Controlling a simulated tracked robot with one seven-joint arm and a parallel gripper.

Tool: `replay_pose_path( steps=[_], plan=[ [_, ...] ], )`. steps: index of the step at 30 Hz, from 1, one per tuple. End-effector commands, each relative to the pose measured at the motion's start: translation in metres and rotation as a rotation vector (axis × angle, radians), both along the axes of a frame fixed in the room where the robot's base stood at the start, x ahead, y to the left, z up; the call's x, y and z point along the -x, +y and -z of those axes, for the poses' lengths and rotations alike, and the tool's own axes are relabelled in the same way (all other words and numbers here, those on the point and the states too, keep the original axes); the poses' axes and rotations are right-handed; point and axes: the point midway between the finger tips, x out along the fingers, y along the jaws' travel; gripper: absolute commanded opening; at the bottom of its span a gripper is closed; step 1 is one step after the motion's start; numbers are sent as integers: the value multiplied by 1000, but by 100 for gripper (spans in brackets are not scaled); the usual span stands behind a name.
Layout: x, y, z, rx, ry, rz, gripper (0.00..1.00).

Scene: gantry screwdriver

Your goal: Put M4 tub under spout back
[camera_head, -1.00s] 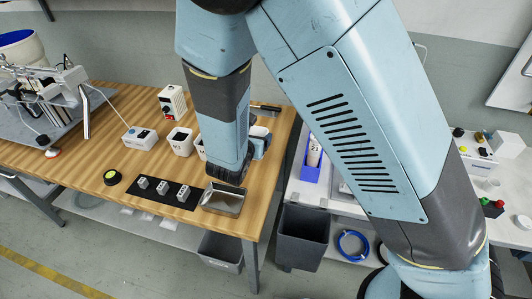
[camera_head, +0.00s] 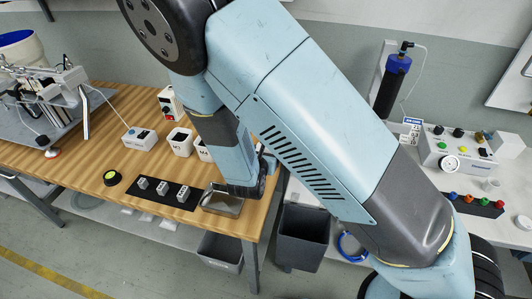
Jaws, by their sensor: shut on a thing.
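Two white square tubs stand side by side on the wooden bench: one nearer tub (camera_head: 180,142) with a dark label, and a second tub (camera_head: 204,150) partly covered by my arm. The labels are too small to read surely, so I cannot tell which is the M4 tub. My arm comes down over the right end of the bench, to the right of these tubs. Its wrist end shows as dark and blue parts by the bench's right edge. My gripper's fingers and anything between them are hidden behind the arm. No spout is clearly made out.
A metal tray (camera_head: 222,206) and a black strip with several grey blocks (camera_head: 163,193) lie at the bench's front. A white device (camera_head: 139,139) and red-switch box (camera_head: 169,102) stand behind. A grey bin (camera_head: 303,237) stands on the floor. A control panel (camera_head: 458,150) is right.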

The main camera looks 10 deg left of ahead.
Motion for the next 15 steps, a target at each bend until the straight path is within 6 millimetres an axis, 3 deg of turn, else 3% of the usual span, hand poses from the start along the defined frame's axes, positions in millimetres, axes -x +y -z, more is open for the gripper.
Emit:
replay_pose_path(
  steps=[6,7,13,15],
  plan=[
    [0,0,2,0,-1,0,28],
    [0,0,2,0,0,0,80],
    [0,0,1,0,0,0,99],
    [0,0,1,0,0,0,100]
  ],
)
